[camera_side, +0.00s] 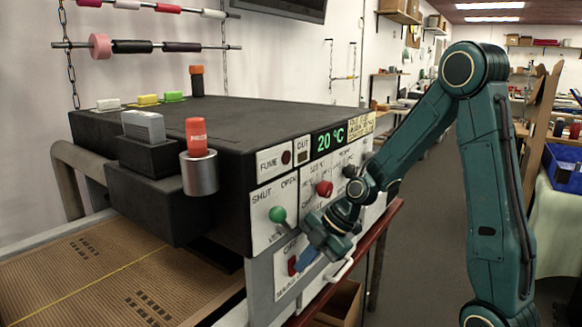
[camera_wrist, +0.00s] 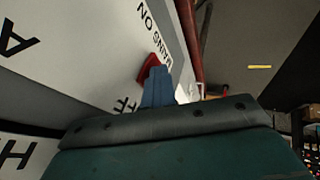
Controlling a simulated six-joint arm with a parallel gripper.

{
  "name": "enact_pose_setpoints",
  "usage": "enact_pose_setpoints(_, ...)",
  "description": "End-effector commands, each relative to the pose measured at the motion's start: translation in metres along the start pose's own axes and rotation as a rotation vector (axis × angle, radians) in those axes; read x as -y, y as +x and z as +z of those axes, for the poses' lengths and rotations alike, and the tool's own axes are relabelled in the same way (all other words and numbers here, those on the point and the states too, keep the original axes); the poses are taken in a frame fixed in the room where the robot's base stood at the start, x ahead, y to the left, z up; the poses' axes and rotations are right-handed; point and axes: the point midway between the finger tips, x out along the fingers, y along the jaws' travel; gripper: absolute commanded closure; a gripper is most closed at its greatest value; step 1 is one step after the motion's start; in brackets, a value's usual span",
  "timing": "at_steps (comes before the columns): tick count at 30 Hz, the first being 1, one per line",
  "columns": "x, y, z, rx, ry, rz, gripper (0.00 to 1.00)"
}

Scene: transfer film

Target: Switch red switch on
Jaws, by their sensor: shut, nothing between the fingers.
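The red switch (camera_side: 292,265) sits on the lower white panel at the front of the black machine. In the wrist view the red switch (camera_wrist: 147,70) shows as a red piece on a white panel lettered "MAINS ON", with part of "OFF" at its other end. My gripper (camera_side: 303,260) is shut and empty, with blue fingers close to the right of the switch. In the wrist view my gripper (camera_wrist: 157,78) covers part of the switch. I cannot tell whether the fingertips touch it or which way it is set.
A green knob (camera_side: 277,214) and a red knob (camera_side: 324,188) stick out of the panel above. A white handle (camera_side: 340,271) is right of my gripper. A metal cup (camera_side: 199,174) with a red bottle hangs at the machine's corner.

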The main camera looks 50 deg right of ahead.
Motion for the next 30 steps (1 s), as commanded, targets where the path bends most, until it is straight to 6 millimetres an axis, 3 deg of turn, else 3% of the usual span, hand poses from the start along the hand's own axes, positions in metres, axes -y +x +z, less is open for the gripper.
enact_pose_setpoints(8,0.004,-0.005,0.000,0.001,-0.002,0.008,1.00)
enact_pose_setpoints(17,0.035,-0.024,-0.002,0.001,0.002,0.003,1.00)
enact_pose_setpoints(30,0.033,-0.082,-0.001,0.003,0.001,0.005,1.00)
